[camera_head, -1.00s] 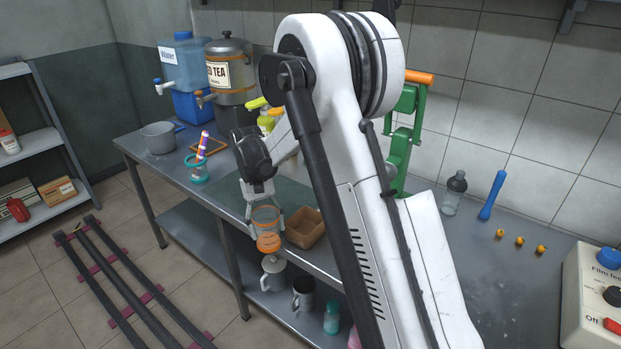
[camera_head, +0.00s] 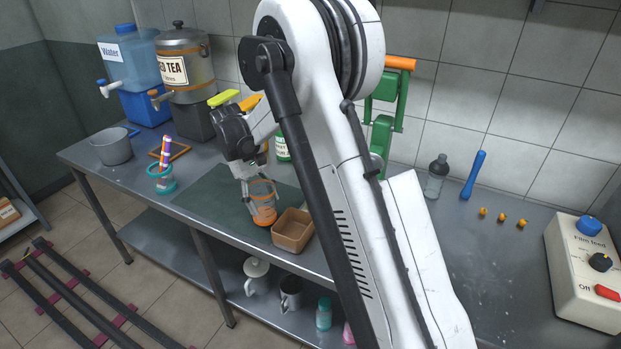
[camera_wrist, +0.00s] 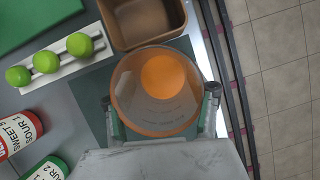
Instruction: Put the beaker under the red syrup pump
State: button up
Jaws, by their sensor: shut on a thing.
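The beaker (camera_head: 263,215) is clear with an orange rim and orange at its bottom. It is upright over the dark mat at the front of the bench; I cannot tell if it touches the mat. My gripper (camera_head: 261,189) is shut around the beaker's sides; in the wrist view the fingers (camera_wrist: 161,116) flank the beaker (camera_wrist: 126,84). Pump heads, one yellow-green (camera_head: 223,98) and one orange-yellow (camera_head: 250,102), show behind my wrist. The wrist view shows a red-edged bottle (camera_wrist: 20,130) and a green-edged bottle (camera_wrist: 48,169) at lower left. No red pump head is clearly visible; my arm hides part of that area.
A brown open box (camera_head: 293,230) stands just right of the beaker. A teal-rimmed cup (camera_head: 162,180) with sticks is left of the mat (camera_head: 205,203). Three green balls (camera_wrist: 46,60) sit on a white holder. The green press (camera_head: 382,130) stands behind my arm.

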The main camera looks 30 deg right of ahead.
jog(key=w+d+r+n+t+h, duration=0.2)
jog(key=w+d+r+n+t, duration=0.65)
jog(key=n, duration=1.15)
jog(key=shift+g, duration=0.75)
jog(key=shift+w+d+f, duration=1.05)
jog(key=shift+d+f, duration=0.5)
jog(key=shift+d, duration=0.45)
jog(key=shift+w+d+f, duration=1)
jog(key=shift+d+f, duration=0.55)
jog(key=shift+d, duration=0.5)
jog(key=shift+w+d+f, duration=1.05)
jog(key=shift+d+f, duration=0.5)
jog(key=shift+d, duration=0.45)
jog(key=shift+f, duration=0.4)
jog(key=shift+f+b, duration=0.2)
jog(key=shift+b, duration=0.2)
jog(key=o, duration=1.2)
jog(key=shift+c, duration=0.2)
